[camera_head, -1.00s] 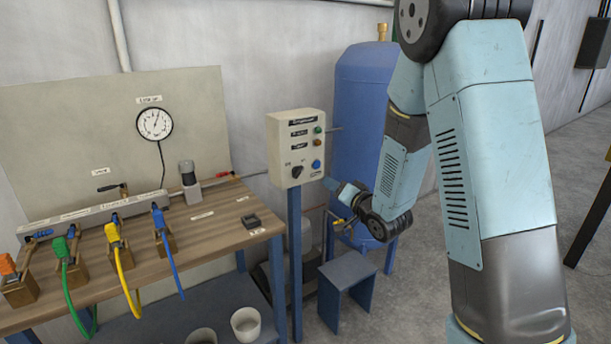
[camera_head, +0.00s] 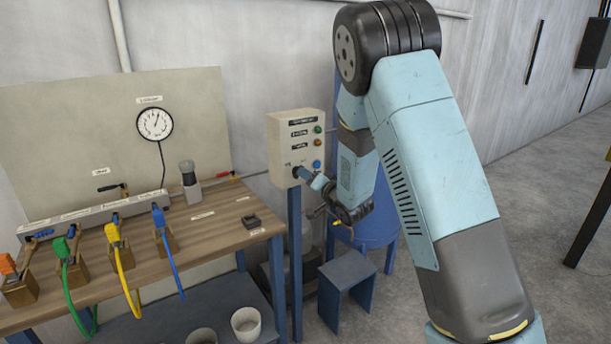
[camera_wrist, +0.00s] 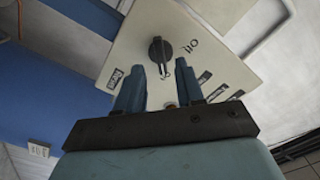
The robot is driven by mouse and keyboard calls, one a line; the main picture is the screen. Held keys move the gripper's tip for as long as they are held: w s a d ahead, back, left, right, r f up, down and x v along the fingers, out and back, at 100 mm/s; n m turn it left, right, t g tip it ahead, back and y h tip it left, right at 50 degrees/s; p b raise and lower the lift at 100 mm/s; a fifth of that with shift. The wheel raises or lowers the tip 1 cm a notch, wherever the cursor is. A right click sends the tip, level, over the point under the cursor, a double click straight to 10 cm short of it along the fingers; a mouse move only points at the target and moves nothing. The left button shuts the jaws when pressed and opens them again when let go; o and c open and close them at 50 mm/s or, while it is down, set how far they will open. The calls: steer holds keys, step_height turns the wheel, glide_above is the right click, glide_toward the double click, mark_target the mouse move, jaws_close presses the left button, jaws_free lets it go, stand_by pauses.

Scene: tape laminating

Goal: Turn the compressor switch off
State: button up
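The grey control box (camera_head: 283,148) stands on a blue post. Its black rotary switch (camera_wrist: 160,51) shows in the wrist view, with printed lettering beside it; in the head view my gripper mostly hides it. My gripper (camera_wrist: 160,66) is open, its two blue fingers apart and pointing at the box face. The knob shows in line with the gap between the fingertips, seemingly just beyond them; I cannot tell whether they touch it. In the head view my gripper (camera_head: 306,175) is close to the lower front of the box.
A small blue stool (camera_head: 347,269) is below. At left, a wooden workbench (camera_head: 215,222) carries coloured hoses and a gauge (camera_head: 155,124) hangs behind.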

steer(key=shift+x, duration=1.35)
jaws_close()
steer(key=shift+d, duration=0.1)
